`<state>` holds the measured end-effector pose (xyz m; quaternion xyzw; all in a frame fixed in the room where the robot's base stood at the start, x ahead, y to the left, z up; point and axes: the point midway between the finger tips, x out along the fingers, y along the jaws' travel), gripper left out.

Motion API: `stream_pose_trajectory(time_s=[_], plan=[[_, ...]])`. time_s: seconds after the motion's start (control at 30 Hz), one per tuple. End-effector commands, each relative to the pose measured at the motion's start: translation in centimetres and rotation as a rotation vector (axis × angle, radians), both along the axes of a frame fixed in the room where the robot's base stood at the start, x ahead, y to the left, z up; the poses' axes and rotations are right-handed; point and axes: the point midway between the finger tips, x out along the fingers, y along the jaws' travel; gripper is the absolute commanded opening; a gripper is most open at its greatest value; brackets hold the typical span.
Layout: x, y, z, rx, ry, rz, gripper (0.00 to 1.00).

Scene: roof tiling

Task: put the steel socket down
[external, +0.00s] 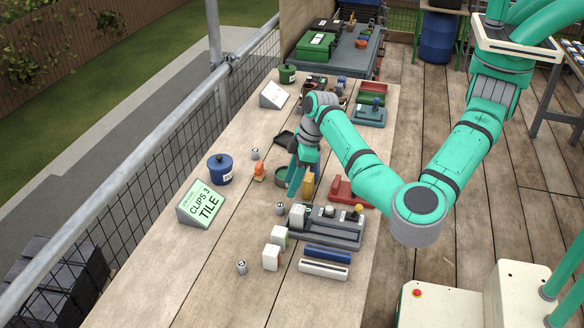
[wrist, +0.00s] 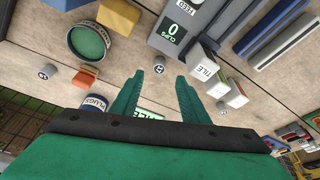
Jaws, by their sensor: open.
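Three small grey steel cylinders stand upright on the wooden bench, and I cannot tell from their looks alone which is the socket. The nearest one (external: 280,208) stands just beyond my fingertips; it also shows in the wrist view (wrist: 158,65) between and slightly ahead of the two fingers. Another (external: 241,267) stands at the front left, and the third (external: 255,154) by the blue tin. My gripper (external: 295,188) points down low over the bench, its green fingers (wrist: 160,80) apart with nothing between them.
A grey clip-counter station (external: 338,232) and white boxes (external: 271,257) stand right of and below the gripper. A green round dish (wrist: 88,40), an orange item (external: 259,171), a blue tin (external: 220,172) and a "CLIPS 3 TILE" sign (external: 201,205) are near. Bare bench lies at front left.

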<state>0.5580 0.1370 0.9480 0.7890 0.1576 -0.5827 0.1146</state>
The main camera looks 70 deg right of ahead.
Motion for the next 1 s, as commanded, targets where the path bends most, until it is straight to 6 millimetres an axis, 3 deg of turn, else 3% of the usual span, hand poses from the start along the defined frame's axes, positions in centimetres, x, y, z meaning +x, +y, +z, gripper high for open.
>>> stream_pose_trajectory(time_s=[0.2,0.47,0.7,1.0], plan=[[0.8,0.3,-3.0,-0.002,0.000,0.001,0.41],[1.4,0.6,-4.6,0.000,0.000,0.001,0.41],[2.4,1.0,-7.7,-0.001,0.000,0.002,0.41],[2.7,1.1,-8.8,-0.002,-0.001,0.001,0.41]])
